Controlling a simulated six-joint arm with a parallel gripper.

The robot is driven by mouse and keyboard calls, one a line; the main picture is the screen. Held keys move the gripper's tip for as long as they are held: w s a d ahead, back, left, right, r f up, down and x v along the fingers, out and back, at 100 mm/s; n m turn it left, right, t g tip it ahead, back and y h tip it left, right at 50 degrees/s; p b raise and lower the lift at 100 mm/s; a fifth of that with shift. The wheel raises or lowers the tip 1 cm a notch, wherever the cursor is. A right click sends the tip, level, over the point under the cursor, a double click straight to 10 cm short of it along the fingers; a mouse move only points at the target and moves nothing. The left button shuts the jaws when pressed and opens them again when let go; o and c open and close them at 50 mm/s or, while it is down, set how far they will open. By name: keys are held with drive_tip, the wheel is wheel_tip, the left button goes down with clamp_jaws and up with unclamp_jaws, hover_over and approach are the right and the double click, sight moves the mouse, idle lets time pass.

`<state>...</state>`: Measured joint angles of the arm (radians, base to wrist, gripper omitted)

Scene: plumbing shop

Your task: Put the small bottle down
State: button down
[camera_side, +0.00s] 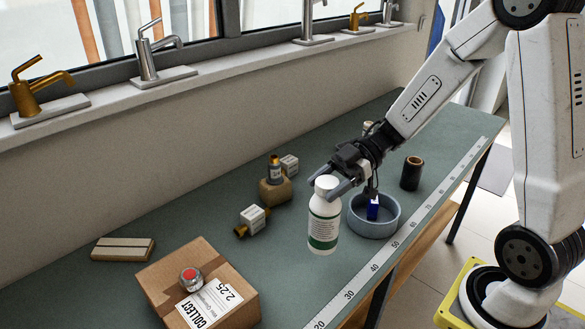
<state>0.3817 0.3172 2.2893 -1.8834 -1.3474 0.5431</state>
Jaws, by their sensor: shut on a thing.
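A small white bottle (323,218) with a green and white label stands upright near the middle of the bench. My gripper (328,189) reaches in from the upper right, and its dark fingers are shut on the bottle just below its white cap. I cannot tell from this view whether the bottle's base touches the bench or hangs slightly above it.
A grey-blue round bowl (359,225) with a blue item stands close right of the bottle. A black cylinder (412,173) stands behind it. A cardboard box (166,263), a valve-like part (252,220) and a tan block (276,193) lie left. Bare green bench (290,275) shows in front.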

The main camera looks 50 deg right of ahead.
sight(312, 226)
drive_tip(key=shift+f, duration=0.1)
drive_tip(key=shift+f, duration=2.2)
drive_tip(key=shift+f, duration=1.8)
unclamp_jaws()
drive_tip(key=v, duration=1.2)
